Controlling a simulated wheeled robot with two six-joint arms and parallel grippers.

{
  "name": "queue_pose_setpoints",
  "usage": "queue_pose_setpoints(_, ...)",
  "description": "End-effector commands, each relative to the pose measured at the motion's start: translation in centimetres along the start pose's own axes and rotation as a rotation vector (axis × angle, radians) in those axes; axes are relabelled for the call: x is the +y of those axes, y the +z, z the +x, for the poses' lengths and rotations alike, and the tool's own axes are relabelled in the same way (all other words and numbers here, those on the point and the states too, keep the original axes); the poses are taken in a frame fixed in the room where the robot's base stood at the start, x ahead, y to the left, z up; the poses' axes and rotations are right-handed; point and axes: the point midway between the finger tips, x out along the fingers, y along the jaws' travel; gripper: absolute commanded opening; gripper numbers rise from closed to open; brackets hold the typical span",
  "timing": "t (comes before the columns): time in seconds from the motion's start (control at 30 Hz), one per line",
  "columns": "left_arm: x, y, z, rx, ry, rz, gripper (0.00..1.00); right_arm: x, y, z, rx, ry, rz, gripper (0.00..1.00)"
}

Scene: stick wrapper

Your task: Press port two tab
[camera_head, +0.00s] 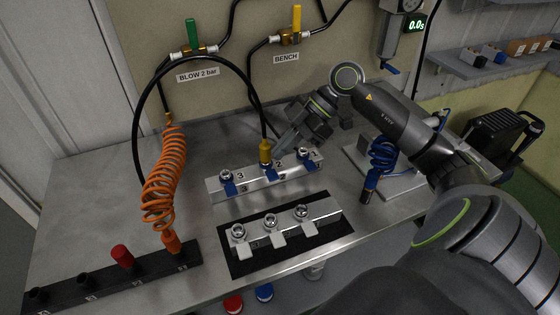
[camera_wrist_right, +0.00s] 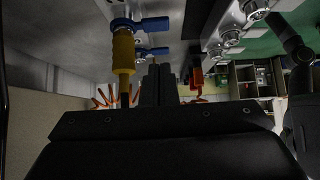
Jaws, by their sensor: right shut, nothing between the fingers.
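The rear port block (camera_head: 240,187) is a grey bar numbered 3, 2, 1 from left to right, with blue tabs on its front. Port two holds a yellow connector (camera_head: 265,152) standing upright on a black hose. The port two tab (camera_head: 272,173) is the blue one beneath that connector. In the right wrist view the yellow connector (camera_wrist_right: 123,55) shows beside a blue tab (camera_wrist_right: 148,25). My right gripper (camera_head: 281,143) is shut and empty, just behind and right of the connector. Its fingers (camera_wrist_right: 157,72) point toward the blue tabs. My left gripper is out of view.
A second block with white tabs (camera_head: 280,240) lies on a black mat in front. An orange coiled hose (camera_head: 163,185) and a black rack (camera_head: 110,280) are at left. A blue coiled hose (camera_head: 381,155) stands at right. A black hose (camera_head: 135,115) arches behind the block.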

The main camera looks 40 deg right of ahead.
Motion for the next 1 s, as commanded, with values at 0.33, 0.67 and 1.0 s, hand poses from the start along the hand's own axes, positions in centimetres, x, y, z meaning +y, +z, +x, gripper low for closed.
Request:
queue_pose_setpoints(0.33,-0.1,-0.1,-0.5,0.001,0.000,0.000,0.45,0.0,2.4,3.5,0.001,0.000,0.003,0.00)
queue_pose_setpoints(0.67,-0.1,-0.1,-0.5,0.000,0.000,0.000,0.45,0.0,2.8,3.8,0.000,0.001,0.001,0.00)
queue_pose_setpoints(1.0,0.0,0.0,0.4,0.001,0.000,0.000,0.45,-0.1,4.5,5.6,0.000,-0.001,0.003,0.00)
